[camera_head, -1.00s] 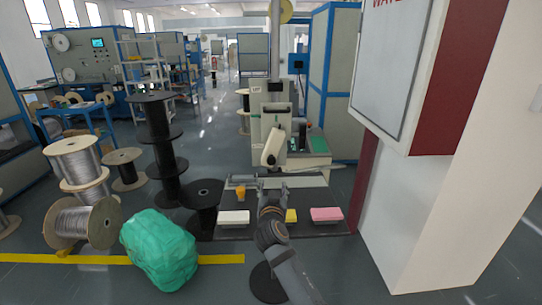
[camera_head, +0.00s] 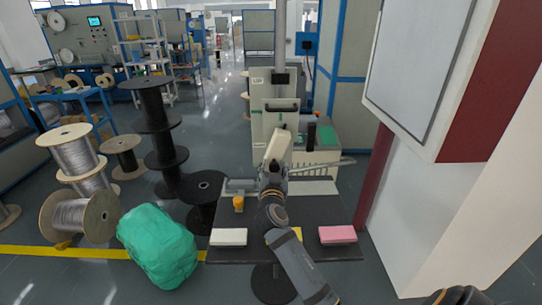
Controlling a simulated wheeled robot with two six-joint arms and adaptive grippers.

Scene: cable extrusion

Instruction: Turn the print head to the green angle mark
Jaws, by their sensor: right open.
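The machine (camera_head: 281,105) with a beige body stands behind the dark table. Its pale print head (camera_head: 279,147) hangs at the front and leans, its upper end to the right. My right gripper (camera_head: 271,168) is open at the lower end of the print head and overlaps it in the picture. I cannot tell whether it touches the head. The fingertips are small and partly lost against the machine. I cannot make out the green angle mark. My left gripper is not in view.
On the dark table (camera_head: 330,211) lie a white block (camera_head: 229,237), a pink block (camera_head: 337,234) and a yellow block partly behind my arm. A small orange item (camera_head: 239,203) stands at the left. Black spools (camera_head: 203,188) and a green wrapped bundle (camera_head: 158,246) stand left. A white-and-red cabinet (camera_head: 430,80) bounds the right.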

